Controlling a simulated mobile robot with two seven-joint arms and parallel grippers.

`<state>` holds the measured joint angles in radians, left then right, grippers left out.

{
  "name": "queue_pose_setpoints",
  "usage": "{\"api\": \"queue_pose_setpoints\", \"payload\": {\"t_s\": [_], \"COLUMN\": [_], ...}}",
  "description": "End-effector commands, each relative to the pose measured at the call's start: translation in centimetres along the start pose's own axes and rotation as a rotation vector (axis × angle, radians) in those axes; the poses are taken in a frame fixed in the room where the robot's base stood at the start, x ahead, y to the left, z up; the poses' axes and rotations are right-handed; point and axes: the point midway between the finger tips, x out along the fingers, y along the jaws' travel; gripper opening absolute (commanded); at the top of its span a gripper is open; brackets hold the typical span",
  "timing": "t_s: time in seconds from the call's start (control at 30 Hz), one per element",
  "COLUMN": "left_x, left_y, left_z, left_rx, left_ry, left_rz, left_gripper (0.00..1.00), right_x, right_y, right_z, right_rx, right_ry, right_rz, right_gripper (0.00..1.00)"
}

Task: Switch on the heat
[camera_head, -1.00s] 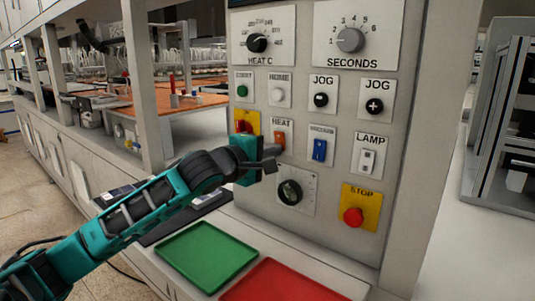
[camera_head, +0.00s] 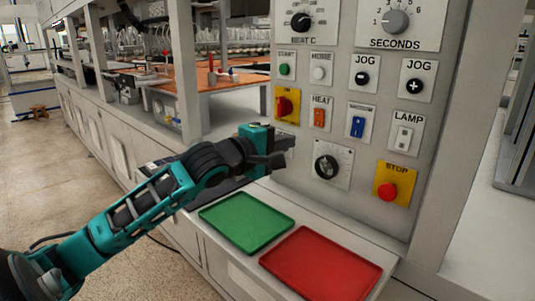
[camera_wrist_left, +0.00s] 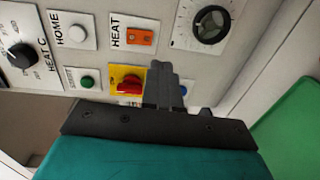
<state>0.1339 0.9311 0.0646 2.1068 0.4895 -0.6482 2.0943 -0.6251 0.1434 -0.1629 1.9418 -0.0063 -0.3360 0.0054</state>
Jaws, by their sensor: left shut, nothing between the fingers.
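The HEAT switch (camera_head: 319,117) is an orange rocker on a white labelled plate on the grey control panel (camera_head: 340,75). Which way it is tipped is too small to tell. It also shows in the wrist view at the top (camera_wrist_left: 140,37). My left gripper (camera_head: 281,158) is shut and empty. In the head view it appears below and left of the HEAT switch, near the panel's lower left edge. In the wrist view its dark fingers (camera_wrist_left: 163,75) point toward the panel, apart from the HEAT switch. My right gripper is out of view.
Around the switch are a red knob on yellow (camera_head: 286,104), a blue switch (camera_head: 357,127), a black dial (camera_head: 327,167), a LAMP switch (camera_head: 403,139) and a red STOP button (camera_head: 387,191). A green tray (camera_head: 246,222) and red tray (camera_head: 321,264) lie below.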

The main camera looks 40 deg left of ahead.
Motion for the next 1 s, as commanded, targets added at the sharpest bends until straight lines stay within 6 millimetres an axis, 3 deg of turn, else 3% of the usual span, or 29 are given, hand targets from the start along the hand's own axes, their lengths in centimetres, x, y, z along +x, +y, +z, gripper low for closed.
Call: {"api": "queue_pose_setpoints", "payload": {"t_s": [0.4, 1.0], "left_x": [-4.0, -4.4], "left_y": [-0.9, -0.9], "left_z": [0.0, 0.0], "left_rx": [-0.001, 0.000], "left_ry": [0.000, 0.001], "left_rz": [-0.002, 0.000], "left_gripper": [0.00, 0.00], "right_x": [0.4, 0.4], "right_y": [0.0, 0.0], "right_z": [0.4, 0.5], "right_rx": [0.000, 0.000], "right_ry": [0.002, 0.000], "right_rz": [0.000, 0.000], "right_gripper": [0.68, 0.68]}}
